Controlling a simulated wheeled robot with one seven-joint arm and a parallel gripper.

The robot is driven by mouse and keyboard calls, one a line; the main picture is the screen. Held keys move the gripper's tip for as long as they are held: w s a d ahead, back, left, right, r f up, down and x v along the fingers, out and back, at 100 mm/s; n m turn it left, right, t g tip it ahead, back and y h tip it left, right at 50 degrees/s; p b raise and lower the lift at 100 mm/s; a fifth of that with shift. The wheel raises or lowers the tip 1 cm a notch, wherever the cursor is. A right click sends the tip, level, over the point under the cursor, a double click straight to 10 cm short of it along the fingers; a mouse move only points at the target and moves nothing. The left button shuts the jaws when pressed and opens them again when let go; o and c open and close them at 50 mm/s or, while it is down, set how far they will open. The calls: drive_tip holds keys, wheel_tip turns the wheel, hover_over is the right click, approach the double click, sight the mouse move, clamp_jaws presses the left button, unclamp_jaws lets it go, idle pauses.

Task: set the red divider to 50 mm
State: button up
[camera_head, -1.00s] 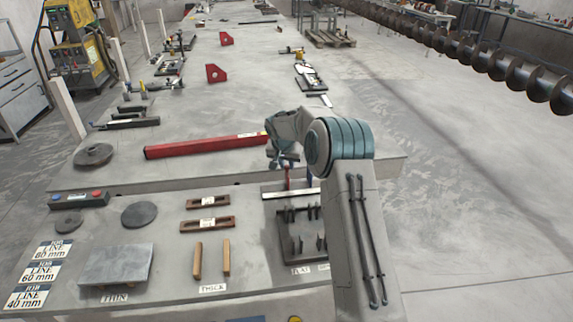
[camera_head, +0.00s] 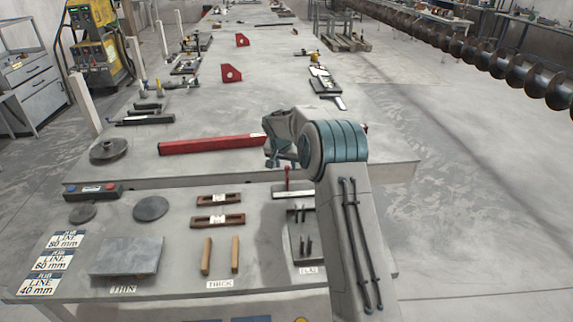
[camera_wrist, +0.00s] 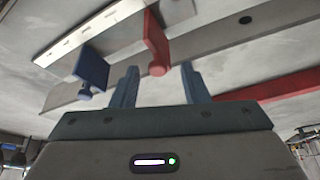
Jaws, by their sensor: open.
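The red divider (camera_wrist: 154,48) shows in the wrist view as an upright red piece with a rounded end, beside a pale slotted scale strip (camera_wrist: 95,32). A blue divider (camera_wrist: 92,70) stands to its left. My gripper (camera_wrist: 158,82) is open and empty. The red divider lies ahead of the gap between its fingers, and I see no contact. In the head view the red divider (camera_head: 287,180) is a thin red upright at the white strip (camera_head: 293,194). My gripper there is partly hidden by my arm. Scale markings are too small to read.
A long red bar (camera_head: 212,145) lies on the bench behind. A tray with dark upright pieces (camera_head: 301,240) is in front of the strip. Wooden blocks (camera_head: 221,254), slotted brown holders (camera_head: 218,221), discs (camera_head: 151,208) and job cards (camera_head: 52,260) lie to the left.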

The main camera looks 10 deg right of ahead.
drive_tip(key=b+v, duration=0.1)
drive_tip(key=v, duration=1.2)
drive_tip(key=shift+r, duration=0.2)
drive_tip(key=s+d+r+n, duration=0.1)
drive_tip(key=s+r+n, duration=0.15)
drive_tip(key=s, duration=0.85)
drive_tip(key=s+r+n, duration=0.1)
drive_tip(key=s+r, duration=0.2)
drive_tip(key=s, duration=0.7)
drive_tip(key=s+f+n+y, duration=0.1)
drive_tip(key=s+f, duration=0.2)
drive_tip(key=s, duration=0.8)
drive_tip(key=s+f+g+y, duration=0.1)
drive_tip(key=s+f, duration=0.2)
drive_tip(key=s, duration=0.7)
drive_tip(key=shift+s+d+f+n, duration=0.15)
drive_tip(key=shift+s+d+n, duration=0.2)
drive_tip(key=shift+s, duration=0.05)
